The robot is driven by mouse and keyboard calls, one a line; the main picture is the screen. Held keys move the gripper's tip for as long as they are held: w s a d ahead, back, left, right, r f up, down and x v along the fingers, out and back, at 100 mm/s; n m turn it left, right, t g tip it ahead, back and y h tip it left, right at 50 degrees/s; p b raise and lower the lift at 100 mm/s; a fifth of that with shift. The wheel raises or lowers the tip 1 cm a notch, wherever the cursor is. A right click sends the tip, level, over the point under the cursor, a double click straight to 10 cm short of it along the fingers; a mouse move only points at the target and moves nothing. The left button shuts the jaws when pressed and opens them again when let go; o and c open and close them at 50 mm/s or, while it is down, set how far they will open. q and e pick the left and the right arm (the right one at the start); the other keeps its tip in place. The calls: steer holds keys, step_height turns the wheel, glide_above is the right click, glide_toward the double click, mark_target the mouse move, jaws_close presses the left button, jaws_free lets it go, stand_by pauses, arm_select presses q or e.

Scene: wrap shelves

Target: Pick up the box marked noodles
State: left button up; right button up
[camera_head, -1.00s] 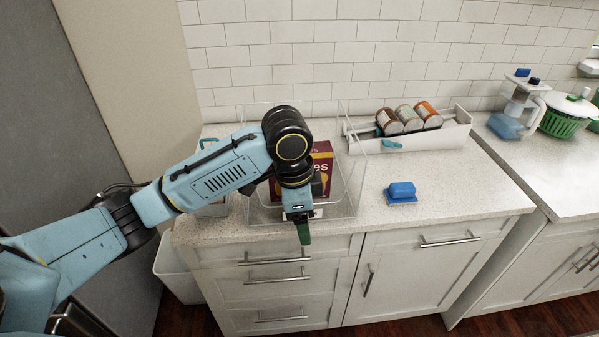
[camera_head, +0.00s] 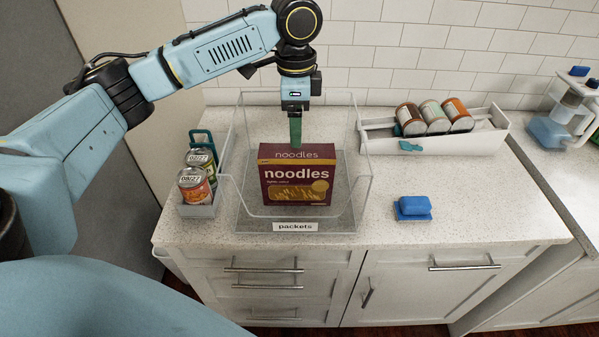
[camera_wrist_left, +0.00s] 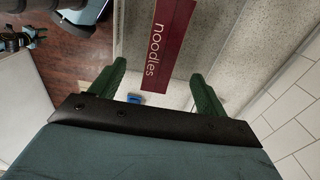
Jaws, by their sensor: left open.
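The dark red box marked noodles (camera_head: 296,180) stands upright inside a clear bin (camera_head: 345,218) with a "packets" label on its front. In the left wrist view the top of the noodles box (camera_wrist_left: 160,45) shows between and beyond the fingers. My left gripper (camera_head: 296,138) points down just above the box's top, near its middle. In the left wrist view my left gripper (camera_wrist_left: 155,78) has its green fingers wide apart, with nothing between them. I cannot tell whether the fingers touch the box.
Labelled cans (camera_head: 194,184) stand in a small caddy left of the bin. A white rack (camera_head: 480,140) holds cans lying on their sides at the back right. The clear bin's walls surround the noodles box.

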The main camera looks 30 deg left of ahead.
mark_target(297, 150)
arm_select(q)
step_height(297, 150, down, 3)
steer(key=shift+r, duration=0.1)
step_height(297, 150, down, 2)
steer(key=shift+f, duration=0.1)
step_height(297, 150, down, 2)
steer(key=shift+w+a+f, duration=0.15)
steer(key=shift+f, duration=0.7)
steer(key=shift+c, duration=0.5)
jaws_close()
arm_select(e)
steer(key=shift+w+a, duration=0.15)
steer(key=shift+w, duration=0.3)
